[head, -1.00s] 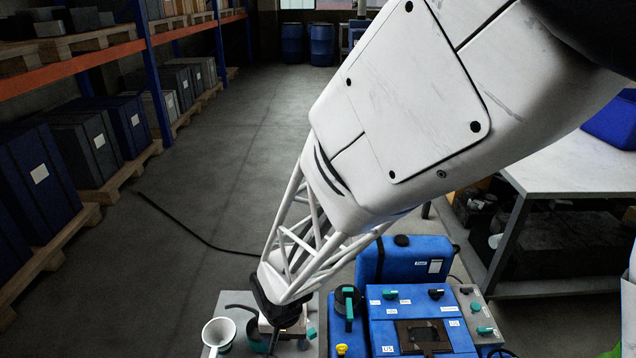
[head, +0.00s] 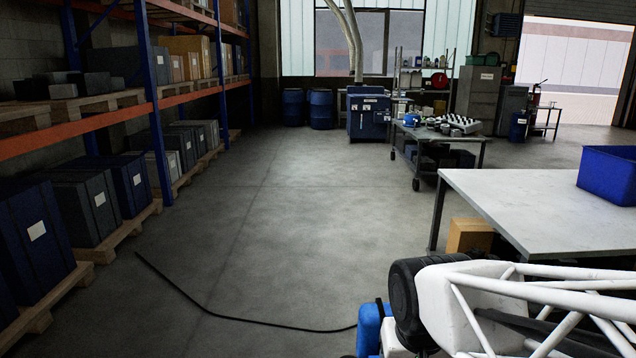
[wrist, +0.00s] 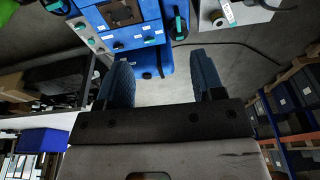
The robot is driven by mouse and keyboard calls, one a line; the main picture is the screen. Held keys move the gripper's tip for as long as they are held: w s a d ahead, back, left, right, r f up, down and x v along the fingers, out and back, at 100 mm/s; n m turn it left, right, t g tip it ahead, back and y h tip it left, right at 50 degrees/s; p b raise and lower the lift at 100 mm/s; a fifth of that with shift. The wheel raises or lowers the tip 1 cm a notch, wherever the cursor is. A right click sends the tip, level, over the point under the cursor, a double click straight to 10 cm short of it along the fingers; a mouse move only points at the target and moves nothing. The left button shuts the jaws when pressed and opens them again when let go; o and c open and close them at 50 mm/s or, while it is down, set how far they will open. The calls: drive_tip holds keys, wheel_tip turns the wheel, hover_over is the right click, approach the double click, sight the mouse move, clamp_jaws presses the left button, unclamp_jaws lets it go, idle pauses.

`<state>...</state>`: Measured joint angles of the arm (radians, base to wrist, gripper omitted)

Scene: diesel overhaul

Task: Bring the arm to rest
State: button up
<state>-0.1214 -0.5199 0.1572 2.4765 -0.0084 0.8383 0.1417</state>
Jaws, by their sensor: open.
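My gripper (wrist: 161,62) shows in the wrist view with its two dark blue fingers spread wide apart. Nothing is between the fingers; grey floor shows through the gap. My gripper is not visible in the head view. There, part of my white lattice arm lies low at the right edge. In the wrist view the fingers are apart from the blue machine with green knobs (wrist: 127,42), which shows beyond them toward the top. How far off it is I cannot tell.
A white-topped table (head: 545,205) with a blue bin (head: 608,172) stands at the right. Shelving (head: 150,100) with dark boxes lines the left. A black cable (head: 235,317) lies on the open floor.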

drive_tip(key=s+d+r, duration=0.4)
drive_tip(key=s, duration=0.1)
drive_tip(key=shift+s+d+r, duration=0.15)
drive_tip(key=shift+d, duration=0.1)
idle(1.0)
